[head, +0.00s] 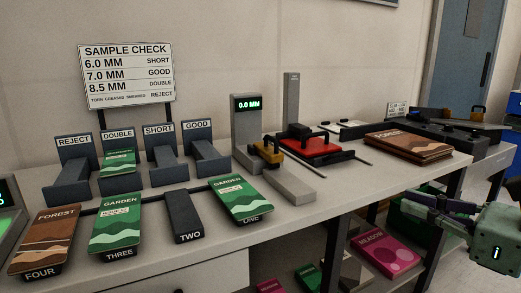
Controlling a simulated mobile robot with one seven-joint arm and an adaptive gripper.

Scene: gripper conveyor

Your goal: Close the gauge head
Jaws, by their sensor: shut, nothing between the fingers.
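The gauge (246,130) stands on the bench at mid-picture, a grey post whose display reads 0.0 MM. Its head (269,153) is an orange block with a black handle, low on the post over a grey base (291,186). No packet shows on that base; whether the head is fully down is hard to tell. My gripper (416,200) is at the right, in front of the bench edge, well apart from the gauge. Its fingers point left and are shut and empty.
A red device with a black handle (312,146) stands right of the gauge, then a brown packet stack (408,143). Packets, including a green one (240,198), lie on numbered rests in front. Labelled bins (205,158) stand behind. Crates sit under the bench.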

